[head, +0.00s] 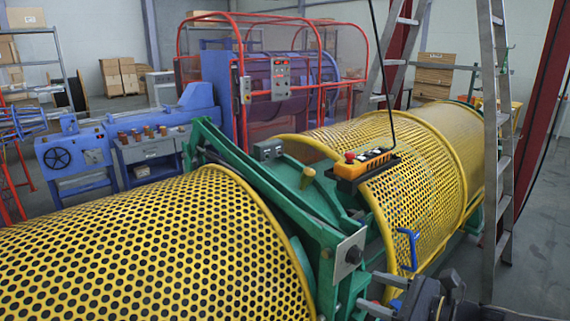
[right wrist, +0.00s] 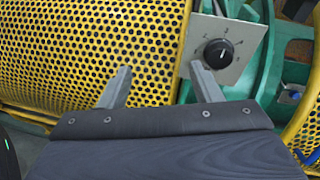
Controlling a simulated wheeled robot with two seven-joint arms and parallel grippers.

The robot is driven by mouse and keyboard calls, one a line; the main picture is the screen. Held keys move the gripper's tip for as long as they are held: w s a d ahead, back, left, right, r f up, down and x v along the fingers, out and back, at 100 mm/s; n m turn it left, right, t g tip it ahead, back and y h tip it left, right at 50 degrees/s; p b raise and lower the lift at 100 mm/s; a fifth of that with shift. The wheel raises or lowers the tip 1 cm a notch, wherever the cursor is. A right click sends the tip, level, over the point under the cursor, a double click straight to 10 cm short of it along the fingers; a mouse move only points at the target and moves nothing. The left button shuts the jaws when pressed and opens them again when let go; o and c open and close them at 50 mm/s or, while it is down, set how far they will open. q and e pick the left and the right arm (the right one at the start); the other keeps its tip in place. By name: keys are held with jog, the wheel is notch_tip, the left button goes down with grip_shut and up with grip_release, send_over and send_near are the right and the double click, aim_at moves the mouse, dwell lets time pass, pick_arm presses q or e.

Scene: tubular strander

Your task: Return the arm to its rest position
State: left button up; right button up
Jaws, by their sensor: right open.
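My right gripper (head: 374,293) is at the bottom of the head view, near the green frame. In the right wrist view its two fingers (right wrist: 162,84) are spread apart with nothing between them. Beyond them are the yellow perforated guard (right wrist: 90,50) and a pale plate (right wrist: 233,38) with a black rotary knob (right wrist: 218,53). The right fingertip overlaps the lower edge of the plate in that view; I cannot tell if it touches. My left gripper is not in view.
The yellow guards (head: 150,240) and green frame (head: 265,190) fill the foreground. An orange control pendant (head: 362,165) hangs from a cable. A blue handle (head: 408,248) sits on the right guard. A ladder (head: 490,150) stands at the right, with open floor (head: 540,250) beside it.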

jog(key=s+a+n+g+h, duration=0.1)
jog(key=s+a+n+g, duration=0.4)
jog(key=s+n, duration=0.5)
jog(key=s+d+f+n+h, duration=0.2)
jog(key=s+n+h, duration=0.1)
jog(key=s+n, duration=0.2)
jog(key=s+d+f+n+h, duration=0.2)
jog(key=s+n+h, duration=0.2)
jog(key=s+n, duration=0.2)
jog(key=shift+s+d+f+n, duration=0.15)
jog(key=shift+d+f+n, duration=0.2)
jog(key=shift+n, duration=0.65)
jog(key=shift+a, duration=0.1)
jog(key=shift+c, duration=0.2)
